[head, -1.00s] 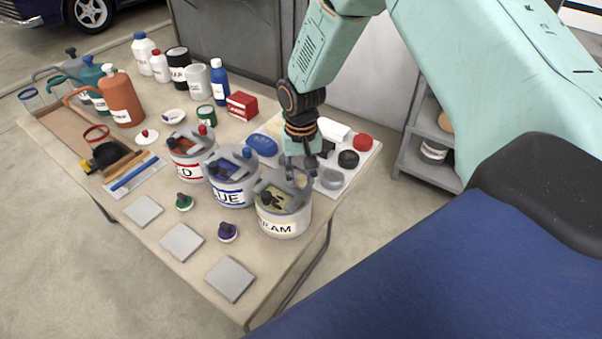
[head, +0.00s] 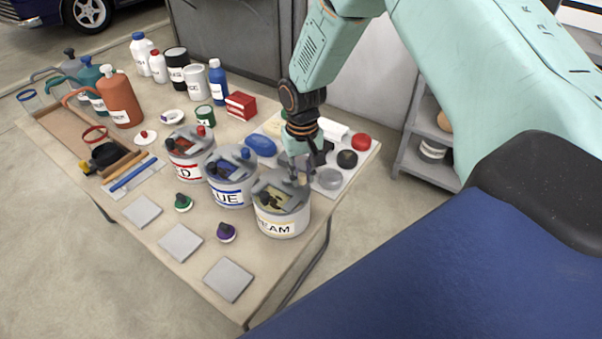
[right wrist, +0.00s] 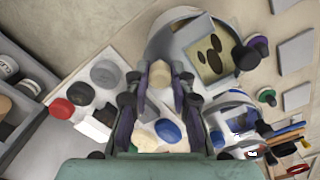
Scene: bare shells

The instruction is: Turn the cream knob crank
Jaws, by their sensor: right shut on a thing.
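The cream can (head: 275,226) is a grey pot labelled in cream, standing at the near right of the table. Its lid has an opening showing cream colour with dark blotches. My right gripper (head: 301,178) points down at the far right edge of this lid and hides the knob in the head view. In the right wrist view the cream knob (right wrist: 160,74) is between the two fingers of the right gripper (right wrist: 159,88), beside the lid. The gripper is shut on it. My left gripper is not in view.
The blue can (head: 229,195) stands close left of the cream can, with the red can (head: 184,166) beyond. A white board (head: 351,176) with coloured pieces lies behind the gripper. Green (head: 183,203) and purple (head: 226,232) knobbed pieces and grey square plates lie in front.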

